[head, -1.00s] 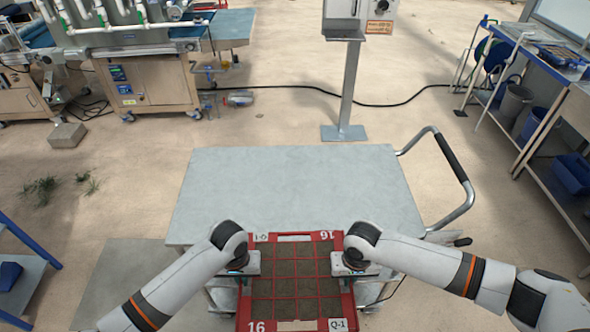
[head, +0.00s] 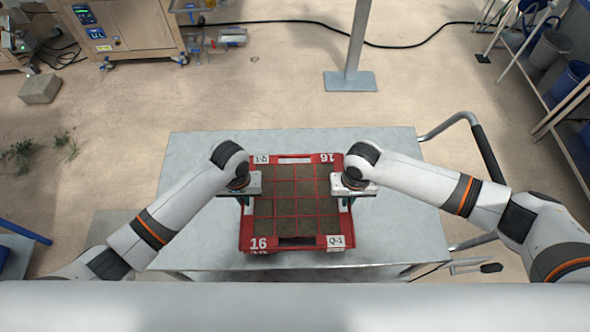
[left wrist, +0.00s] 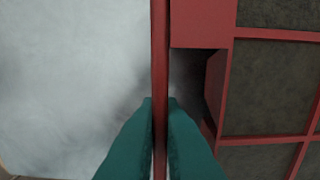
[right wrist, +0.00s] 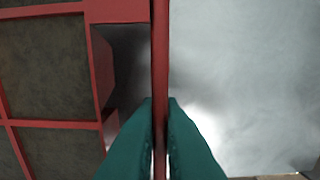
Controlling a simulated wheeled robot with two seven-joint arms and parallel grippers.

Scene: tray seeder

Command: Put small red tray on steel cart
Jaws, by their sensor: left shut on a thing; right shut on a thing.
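The small red tray (head: 292,244) is over the near middle of the steel cart (head: 200,235) in the head view. It has a grid of soil-filled cells and white labels at its corners. My left gripper (head: 243,200) is shut on the tray's left wall, and the left wrist view shows its teal fingers (left wrist: 160,110) pinching the red rim (left wrist: 160,60). My right gripper (head: 350,200) is shut on the right wall, with its fingers (right wrist: 160,110) around the rim (right wrist: 160,50) in the right wrist view. The tray looks level. I cannot tell whether its underside touches the cart top.
The cart top is clear beyond the tray and on both sides. The cart's handle (head: 485,150) curves out at the right. A metal post on a base plate (head: 350,82) stands behind the cart. A shelf with bins (head: 550,48) is at far right.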

